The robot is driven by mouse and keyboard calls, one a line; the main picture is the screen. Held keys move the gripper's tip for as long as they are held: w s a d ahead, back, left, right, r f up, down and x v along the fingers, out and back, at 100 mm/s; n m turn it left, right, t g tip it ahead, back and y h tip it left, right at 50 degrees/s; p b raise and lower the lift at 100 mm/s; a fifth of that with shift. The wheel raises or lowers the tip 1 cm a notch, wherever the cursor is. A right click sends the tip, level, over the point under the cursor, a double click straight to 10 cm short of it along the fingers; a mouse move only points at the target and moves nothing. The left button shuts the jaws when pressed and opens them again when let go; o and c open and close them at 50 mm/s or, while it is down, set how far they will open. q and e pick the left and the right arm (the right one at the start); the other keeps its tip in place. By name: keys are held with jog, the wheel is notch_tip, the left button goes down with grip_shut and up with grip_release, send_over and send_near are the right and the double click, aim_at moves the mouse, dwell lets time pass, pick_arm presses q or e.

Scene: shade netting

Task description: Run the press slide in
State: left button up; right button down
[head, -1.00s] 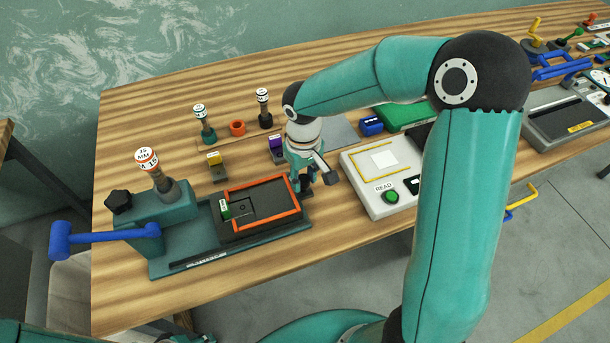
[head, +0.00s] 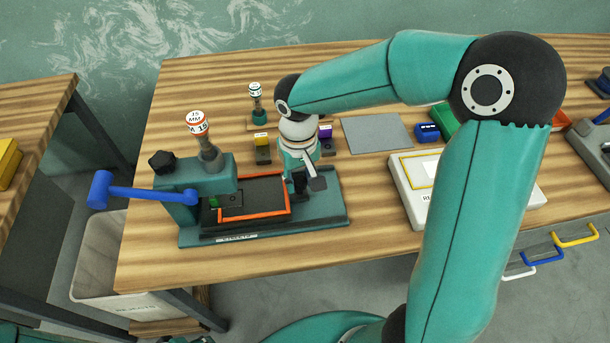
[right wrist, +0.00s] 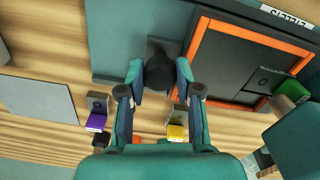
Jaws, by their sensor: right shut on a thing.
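The press (head: 195,176) is teal with a blue lever (head: 140,193) and stands at the left of the bench. Its dark slide (head: 268,190), edged in orange, lies on the teal base, its left end close to or under the press head. A small green-marked block sits at that end. My right gripper (head: 300,186) is at the slide's right end. In the right wrist view its fingers are shut around the slide's black knob (right wrist: 159,72). The slide's far left end is partly hidden by the press head. My left gripper is not in view.
A yellow-topped block (head: 262,146) and a purple-topped block (head: 325,138) stand behind the press. A teal-based stamp (head: 256,100) stands further back. A grey mat (head: 377,134) and a white reader box (head: 408,196) lie to the right. Bare base shows right of the slide.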

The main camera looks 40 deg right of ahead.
jog(key=c, duration=1.2)
grip_release()
jog(key=shift+w+a, duration=0.1)
jog(key=shift+a, duration=0.1)
jog(key=o, duration=0.4)
jog(key=shift+a, duration=0.1)
jog(key=shift+r, duration=0.55)
notch_tip(320, 180, up, 11)
jog(key=shift+f, duration=0.1)
